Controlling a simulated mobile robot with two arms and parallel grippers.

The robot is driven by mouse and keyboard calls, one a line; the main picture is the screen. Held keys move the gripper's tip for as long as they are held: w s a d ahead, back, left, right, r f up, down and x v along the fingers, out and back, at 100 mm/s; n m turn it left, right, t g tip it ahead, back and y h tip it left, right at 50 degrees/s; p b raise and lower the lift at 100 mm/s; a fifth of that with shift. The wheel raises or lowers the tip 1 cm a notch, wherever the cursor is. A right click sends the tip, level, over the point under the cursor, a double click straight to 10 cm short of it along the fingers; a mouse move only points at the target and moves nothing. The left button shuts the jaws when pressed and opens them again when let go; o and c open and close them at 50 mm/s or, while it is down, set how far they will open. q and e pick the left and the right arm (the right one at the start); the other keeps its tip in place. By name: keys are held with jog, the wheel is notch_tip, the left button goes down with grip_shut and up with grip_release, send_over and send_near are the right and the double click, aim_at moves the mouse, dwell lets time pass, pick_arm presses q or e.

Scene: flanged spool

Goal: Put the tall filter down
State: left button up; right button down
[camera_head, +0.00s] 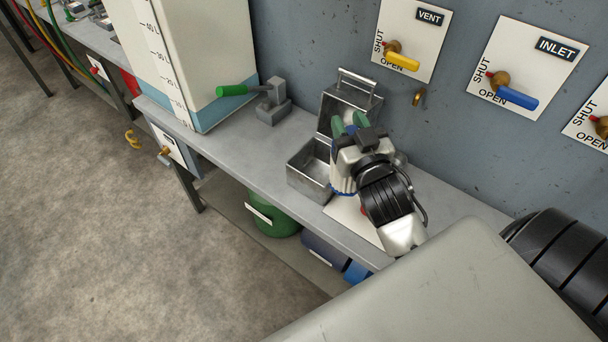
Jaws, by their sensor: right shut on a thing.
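My right gripper (349,124) comes in from the lower right over the bench, its green-tipped fingers beside the open metal box. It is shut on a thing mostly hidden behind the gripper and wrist. A pale upright thing with blue at its lower edge, likely the tall filter (341,182), shows just left of the wrist. Its lower end is close above or on the white plate (342,211); I cannot tell whether it touches. My left gripper is not in view.
The metal box (309,177) stands open, its handled lid (352,97) raised at the back. A green-handled lever (272,101) and a large tank (190,60) stand to the left. Valve panels with yellow (403,62) and blue (516,97) handles are on the wall.

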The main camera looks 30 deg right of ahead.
jog(key=w+d+r+m+h+b, duration=0.2)
jog(key=d+r, duration=0.3)
jog(key=d, duration=0.2)
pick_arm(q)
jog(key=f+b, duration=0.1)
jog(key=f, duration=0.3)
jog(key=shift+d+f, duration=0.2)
pick_arm(e)
jog(key=w+a+f, duration=0.6)
jog(key=w+f, duration=0.2)
jog(key=f, duration=0.2)
jog(key=shift+w+a+h, duration=0.2)
jog(key=shift+w+h, duration=0.15)
jog(key=shift+h, duration=0.05)
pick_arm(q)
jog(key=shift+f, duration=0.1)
pick_arm(e)
jog(key=shift+f, duration=0.1)
